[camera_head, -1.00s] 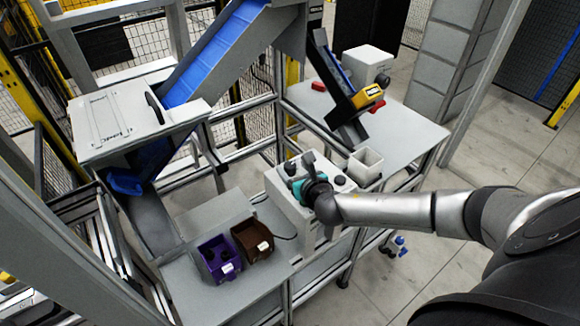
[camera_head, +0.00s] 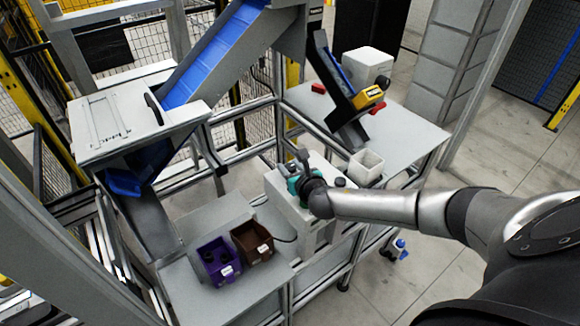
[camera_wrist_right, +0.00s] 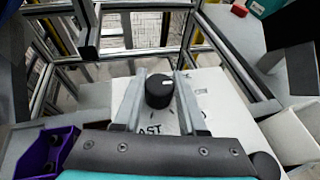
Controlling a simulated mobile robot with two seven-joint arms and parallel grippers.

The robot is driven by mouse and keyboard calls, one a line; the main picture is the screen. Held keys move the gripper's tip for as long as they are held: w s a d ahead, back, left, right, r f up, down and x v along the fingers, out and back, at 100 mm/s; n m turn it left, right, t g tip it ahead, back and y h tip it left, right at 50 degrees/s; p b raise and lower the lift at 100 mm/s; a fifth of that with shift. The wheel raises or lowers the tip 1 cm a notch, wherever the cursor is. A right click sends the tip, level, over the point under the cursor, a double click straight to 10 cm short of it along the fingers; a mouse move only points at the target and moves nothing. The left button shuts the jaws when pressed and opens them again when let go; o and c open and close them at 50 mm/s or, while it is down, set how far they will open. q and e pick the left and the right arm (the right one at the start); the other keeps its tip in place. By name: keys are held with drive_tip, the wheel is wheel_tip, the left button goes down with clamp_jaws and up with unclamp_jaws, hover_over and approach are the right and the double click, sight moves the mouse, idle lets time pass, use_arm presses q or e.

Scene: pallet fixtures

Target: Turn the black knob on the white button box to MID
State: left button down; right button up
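The white button box (camera_head: 312,232) stands on the bench, and its top shows in the right wrist view (camera_wrist_right: 205,85). The black knob (camera_wrist_right: 159,92) is round, with a small white mark on its upper right side. Letters reading "AST" are printed below it. My right gripper (camera_head: 296,160) is over the box top and hides the knob in the head view. In the wrist view its two grey fingers (camera_wrist_right: 159,98) stand apart, one on each side of the knob. A narrow gap shows beside the knob, and contact is not visible. My left gripper is out of view.
A second black knob or button (camera_head: 340,182) is on the box near my right wrist. A purple bin (camera_head: 212,268) and a brown bin (camera_head: 252,243) stand left of the box. A white open container (camera_head: 366,168) stands to the right. Conveyors rise behind.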

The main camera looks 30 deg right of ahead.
clamp_jaws()
